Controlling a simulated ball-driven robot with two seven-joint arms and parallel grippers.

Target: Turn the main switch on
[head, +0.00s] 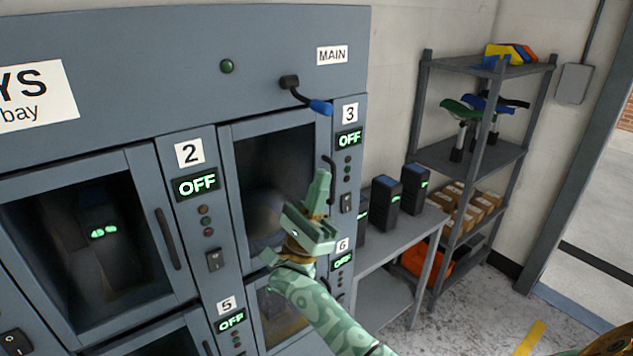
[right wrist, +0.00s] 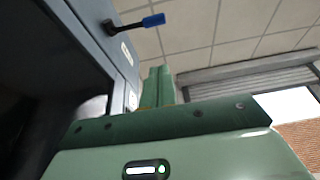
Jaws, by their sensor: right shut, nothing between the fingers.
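The main switch (head: 305,96) is a dark lever with a blue end on the upper cabinet panel, just below the MAIN label (head: 332,55). It slants down to the right. It also shows at the top of the right wrist view (right wrist: 140,23). My right gripper (head: 320,190) is shut and empty. It is below the lever, in front of the bay 3 door, apart from the lever with its fingers pointing up. My left gripper is not in view.
A dark green lamp (head: 227,66) is left of the lever. Bay displays, such as the bay 2 display (head: 197,185), read OFF. Door handles (head: 167,239) stick out. A bench (head: 405,238) with batteries and a shelf rack (head: 470,155) stand right of the cabinet.

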